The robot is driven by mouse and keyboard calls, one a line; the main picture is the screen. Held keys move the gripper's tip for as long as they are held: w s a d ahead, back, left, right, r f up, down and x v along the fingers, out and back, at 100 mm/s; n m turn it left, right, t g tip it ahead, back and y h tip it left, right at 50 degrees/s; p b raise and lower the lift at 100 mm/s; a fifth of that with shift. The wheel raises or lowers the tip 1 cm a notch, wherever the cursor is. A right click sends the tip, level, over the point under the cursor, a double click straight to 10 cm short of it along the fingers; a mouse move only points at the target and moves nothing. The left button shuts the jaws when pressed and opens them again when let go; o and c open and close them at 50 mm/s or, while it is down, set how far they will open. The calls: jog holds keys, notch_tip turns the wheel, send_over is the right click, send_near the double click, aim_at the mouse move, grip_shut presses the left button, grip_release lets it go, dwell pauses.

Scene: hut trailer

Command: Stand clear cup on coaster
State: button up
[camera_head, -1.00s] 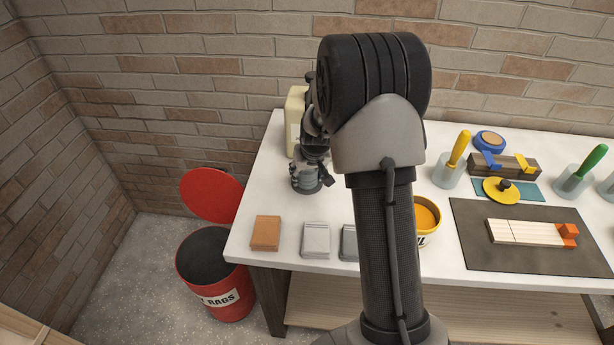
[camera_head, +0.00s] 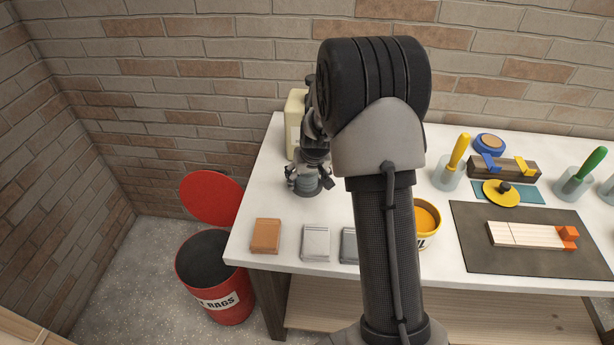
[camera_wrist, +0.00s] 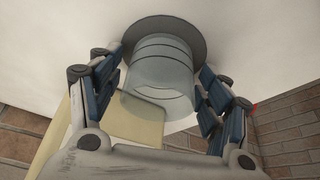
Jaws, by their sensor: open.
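The clear cup (camera_wrist: 155,85) stands upright on a round dark grey coaster (camera_wrist: 165,24) in the wrist view, its base inside the coaster's edge. My gripper (camera_wrist: 158,72) is open, with one blue-padded finger on each side of the cup. A gap shows beside the right finger; the left finger is very close to the cup, and I cannot tell if it touches. In the head view my gripper (camera_head: 308,174) is low over the back left of the white table, and its fingers partly hide the cup and coaster.
A cream container (camera_head: 295,120) stands close behind my gripper. Brown, light grey and darker sanding blocks (camera_head: 265,236) line the front edge. A yellow tub (camera_head: 427,226), dark mat (camera_head: 490,255) and handled tools in cups (camera_head: 447,176) lie to the right. A red bin (camera_head: 212,285) stands on the floor.

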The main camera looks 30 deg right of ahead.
jog(key=s+a+p+v, duration=0.1)
jog(key=a+p+v, duration=0.1)
jog(key=v, duration=0.8)
jog(key=a+f+p+v, duration=0.1)
jog(key=a+v, duration=0.1)
jog(key=v, duration=0.9)
jog(key=s+a+r, duration=0.2)
jog(key=s+a, duration=0.1)
jog(key=s, duration=0.5)
jog(key=s+a+r+n, duration=0.1)
jog(key=s+a+r, duration=0.2)
jog(key=s, duration=0.5)
jog(key=s+a+r+n+y, duration=0.1)
jog(key=s+a, duration=0.3)
jog(key=s, duration=0.5)
jog(key=shift+a+r, duration=0.35)
jog(key=shift+r, duration=0.4)
